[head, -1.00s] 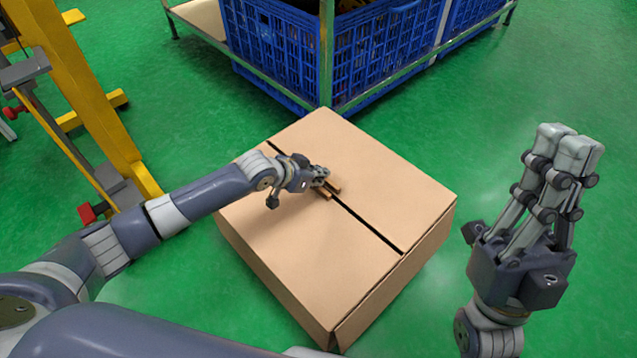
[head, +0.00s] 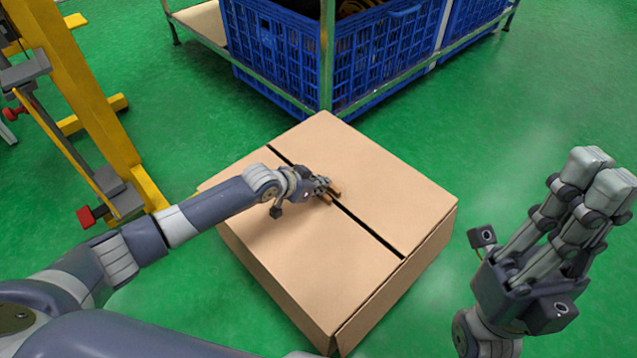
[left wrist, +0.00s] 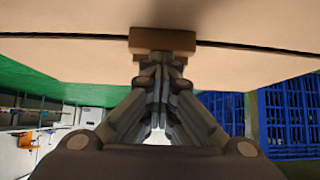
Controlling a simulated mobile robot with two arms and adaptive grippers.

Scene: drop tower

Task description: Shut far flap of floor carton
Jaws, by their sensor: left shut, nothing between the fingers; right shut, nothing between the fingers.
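The brown floor carton (head: 290,250) stands on the green floor with its top flaps lying flat. A narrow dark gap runs between the near flap and the far flap (head: 350,165). My left gripper (head: 331,192) is shut and empty, over the middle of the carton top at the gap. In the left wrist view its fingertips (left wrist: 162,42) are close to the flaps; I cannot tell whether they touch. My right gripper (head: 600,180) is shut and empty, raised to the right of the carton.
Blue crates (head: 300,60) stand in a metal rack (head: 327,70) just behind the carton. A yellow frame (head: 100,110) with a red-ended part stands at the left. Green floor (head: 520,130) is clear to the right.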

